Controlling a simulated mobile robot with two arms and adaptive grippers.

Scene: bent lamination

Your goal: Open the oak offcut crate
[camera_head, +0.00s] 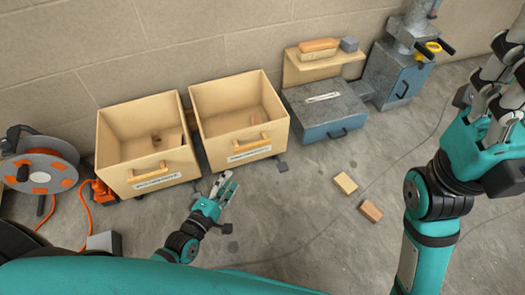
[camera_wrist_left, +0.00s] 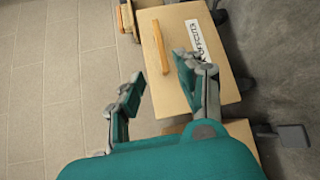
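Two pale wooden crates stand side by side against the wall, the left crate (camera_head: 113,160) and the right crate (camera_head: 203,125). Each has a front bar handle and a white label too small to read in the head view. Both tops look open, with small pieces inside. I cannot tell which one is oak. My left gripper (camera_head: 224,186) is open and empty, low in front of the right crate. In the left wrist view its open fingers (camera_wrist_left: 158,85) face a crate front (camera_wrist_left: 180,90), with a bar handle (camera_wrist_left: 156,46) beyond the fingertips. My right gripper (camera_head: 503,88) is partly cut off at the right edge.
A grey-blue metal box (camera_head: 325,112) stands right of the crates, with a wooden stand and brush (camera_head: 318,45) behind it. A machine (camera_head: 400,75) is beyond. Two small blocks (camera_head: 345,183) lie on the floor. An orange cable reel (camera_head: 40,172) is at left. The front floor is mostly clear.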

